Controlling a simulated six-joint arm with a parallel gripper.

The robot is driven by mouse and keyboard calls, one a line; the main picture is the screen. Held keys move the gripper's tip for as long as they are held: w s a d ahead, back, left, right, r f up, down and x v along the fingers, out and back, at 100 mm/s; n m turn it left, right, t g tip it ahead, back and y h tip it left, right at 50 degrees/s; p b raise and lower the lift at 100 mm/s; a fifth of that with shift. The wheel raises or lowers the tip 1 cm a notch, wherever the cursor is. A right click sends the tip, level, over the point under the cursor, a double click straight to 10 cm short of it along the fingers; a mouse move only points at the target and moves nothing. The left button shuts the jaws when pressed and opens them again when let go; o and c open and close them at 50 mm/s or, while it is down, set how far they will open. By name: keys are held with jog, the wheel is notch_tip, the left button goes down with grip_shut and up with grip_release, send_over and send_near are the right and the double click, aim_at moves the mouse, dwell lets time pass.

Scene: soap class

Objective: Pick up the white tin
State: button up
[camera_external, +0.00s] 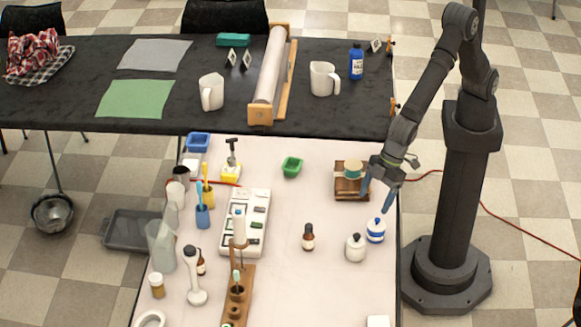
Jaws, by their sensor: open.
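I cannot tell which of the two is the white tin. My gripper (376,199) is open with blue fingers pointing down. In the picture it is just above the blue and white container, with nothing between the fingers. I cannot tell the exact height of the gap.
A wooden stand (351,190) with a round tin-like piece is left of my gripper. A brown dropper bottle (308,238) stands left of the white container. A white block (378,321) is at the front edge. The table's middle right is mostly clear.

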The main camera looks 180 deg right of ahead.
aim_at(356, 241)
jog(key=x, duration=1.1)
jog(key=shift+f, duration=0.15)
jog(key=shift+s+a+x, duration=0.1)
jog(key=shift+s+x, duration=0.05)
jog(key=shift+x, duration=1.2)
jog(key=shift+s+a+x, duration=0.1)
jog(key=shift+s+x, duration=0.1)
jog(key=shift+x, duration=1.2)
jog(key=shift+f, duration=0.15)
jog(key=shift+c, duration=0.3)
jog(key=c, duration=1.1)
jog(key=shift+c, duration=0.2)
